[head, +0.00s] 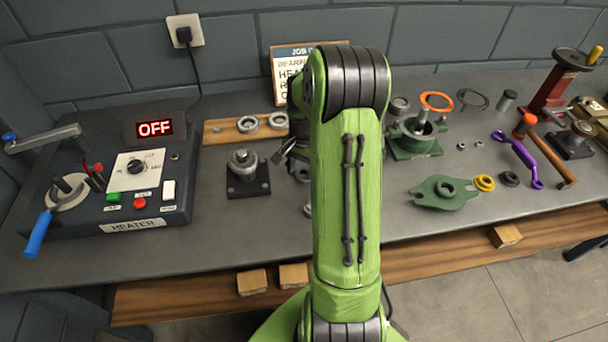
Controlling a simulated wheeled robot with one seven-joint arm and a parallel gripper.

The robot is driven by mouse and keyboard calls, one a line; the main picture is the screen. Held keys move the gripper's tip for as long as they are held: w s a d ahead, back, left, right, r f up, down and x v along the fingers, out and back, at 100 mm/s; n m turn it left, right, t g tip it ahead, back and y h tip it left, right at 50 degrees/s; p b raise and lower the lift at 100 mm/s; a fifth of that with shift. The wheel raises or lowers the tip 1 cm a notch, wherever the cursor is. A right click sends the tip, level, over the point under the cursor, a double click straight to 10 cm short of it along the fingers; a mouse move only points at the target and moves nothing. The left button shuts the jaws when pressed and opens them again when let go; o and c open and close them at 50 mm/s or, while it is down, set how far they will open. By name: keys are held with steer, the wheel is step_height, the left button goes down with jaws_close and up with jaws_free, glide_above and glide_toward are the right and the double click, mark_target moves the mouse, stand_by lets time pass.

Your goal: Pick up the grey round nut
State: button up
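I cannot tell for sure which part is the grey round nut. Two small grey nut-like pieces, a left one (461,146) and a right one (479,142), lie on the bench right of the green housing. A grey round part (243,158) sits on a black square block (248,186) left of my arm. Another grey round piece (307,209) is mostly hidden behind my arm. My gripper (280,154) shows only in part, left of my green arm and just right of the black block. Its fingers are too small and covered to tell whether they are open.
The heater box (133,180), reading OFF, fills the left. A wooden board (220,133) with metal rings lies at the back. Green housing (412,143), green flange (443,193), yellow ring (484,183), purple wrench (518,158), hammer (552,157) and red press (550,92) crowd the right.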

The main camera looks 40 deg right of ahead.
steer(key=c, duration=0.9)
